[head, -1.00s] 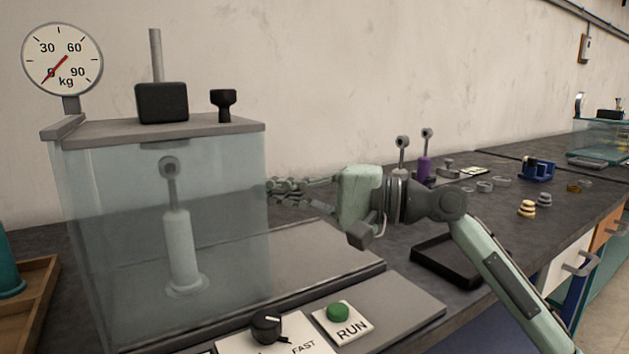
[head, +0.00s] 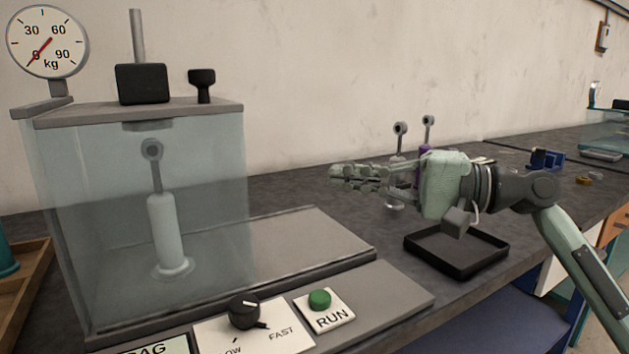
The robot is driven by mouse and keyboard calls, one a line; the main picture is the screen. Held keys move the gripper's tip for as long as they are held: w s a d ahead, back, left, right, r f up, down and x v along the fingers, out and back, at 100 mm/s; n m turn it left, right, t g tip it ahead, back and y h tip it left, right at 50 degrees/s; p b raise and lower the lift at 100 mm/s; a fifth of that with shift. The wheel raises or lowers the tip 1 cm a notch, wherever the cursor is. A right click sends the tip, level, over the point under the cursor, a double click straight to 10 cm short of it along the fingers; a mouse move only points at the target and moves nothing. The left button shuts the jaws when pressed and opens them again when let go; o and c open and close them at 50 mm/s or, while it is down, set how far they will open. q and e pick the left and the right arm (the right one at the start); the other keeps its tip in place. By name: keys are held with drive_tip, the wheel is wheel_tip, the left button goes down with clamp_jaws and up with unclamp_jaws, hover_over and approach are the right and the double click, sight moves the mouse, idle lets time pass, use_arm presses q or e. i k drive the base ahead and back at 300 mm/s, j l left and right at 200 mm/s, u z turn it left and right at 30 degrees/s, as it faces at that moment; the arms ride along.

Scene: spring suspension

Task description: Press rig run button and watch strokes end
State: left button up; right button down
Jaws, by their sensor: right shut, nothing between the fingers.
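The green run button (head: 319,300) sits on a white plate marked RUN on the grey panel at the front of the rig. Left of it is a black knob (head: 244,312) between SLOW and FAST markings, its first letters cut off. Behind, a pale damper (head: 168,235) stands upright inside the clear rig box (head: 215,200). The dial gauge (head: 47,42) at the top left has its red needle near 0 kg. My right gripper (head: 338,174) is shut and empty, above and behind the button, pointing left and apart from it. My left gripper is not in view.
A black tray (head: 456,270) lies on the bench under my right wrist. Dampers with ring tops (head: 400,128) stand behind the gripper. A blue holder (head: 546,160) is farther right. A wooden tray (head: 22,285) is at the left edge. Air above the button is clear.

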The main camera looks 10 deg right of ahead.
sight(320, 300)
drive_tip(key=k+l, duration=0.1)
drive_tip(key=l, duration=0.25)
drive_tip(key=k+l, duration=0.15)
drive_tip(key=l, duration=0.15)
drive_tip(key=k+l, duration=0.1)
drive_tip(key=l, duration=0.25)
drive_tip(key=k+l, duration=0.1)
drive_tip(key=l, duration=0.25)
